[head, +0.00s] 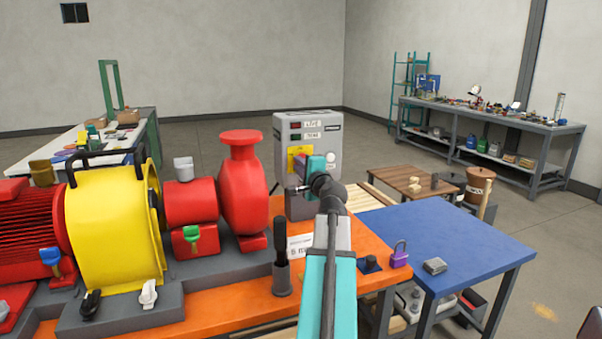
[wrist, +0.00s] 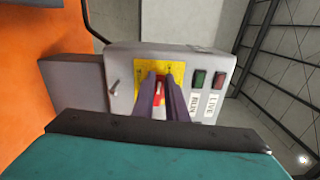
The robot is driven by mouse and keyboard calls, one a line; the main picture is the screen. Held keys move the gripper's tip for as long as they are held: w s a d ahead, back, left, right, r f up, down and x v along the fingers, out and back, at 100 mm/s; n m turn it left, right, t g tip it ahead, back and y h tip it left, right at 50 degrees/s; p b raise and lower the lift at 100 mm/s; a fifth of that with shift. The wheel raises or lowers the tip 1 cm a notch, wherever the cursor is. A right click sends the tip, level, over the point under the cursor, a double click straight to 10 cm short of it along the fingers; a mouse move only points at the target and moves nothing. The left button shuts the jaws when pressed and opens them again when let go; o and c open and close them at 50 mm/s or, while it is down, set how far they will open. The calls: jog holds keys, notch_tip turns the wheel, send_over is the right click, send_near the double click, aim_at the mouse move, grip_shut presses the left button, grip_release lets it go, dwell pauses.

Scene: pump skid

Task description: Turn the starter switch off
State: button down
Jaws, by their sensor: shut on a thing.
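The grey starter box (head: 335,130) stands at the back of the orange skid, behind my arm in the head view. The box also fills the middle of the wrist view (wrist: 128,104). It has a yellow plate (wrist: 144,73) with a red switch handle (wrist: 160,84) on it. My gripper (wrist: 160,78) is at the plate, its two dark fingers on either side of the red handle and shut on it. In the head view my wrist covers the handle and the fingers; part of the yellow plate (head: 294,156) shows.
A red lamp (wrist: 219,81) labelled LIVE and a green lamp (wrist: 198,79) labelled RUN sit beside the plate. A red pump (head: 243,190) and yellow guard (head: 110,230) stand left of my arm. A blue table (head: 450,240) with a purple padlock (head: 399,258) is at the right.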

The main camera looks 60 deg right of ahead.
jog(key=shift+f+n+b, duration=0.3)
jog(key=shift+n+b, duration=0.15)
jog(key=shift+n, duration=0.15)
jog(key=c, duration=1.8)
grip_release()
jog(key=shift+s, duration=0.1)
jog(key=shift+o, duration=0.2)
jog(key=shift+r, duration=0.1)
jog(key=shift+a, duration=0.1)
jog(key=b+v, duration=0.7)
jog(key=v, duration=0.6)
jog(key=shift+s+a, duration=0.2)
jog(key=shift+s, duration=0.05)
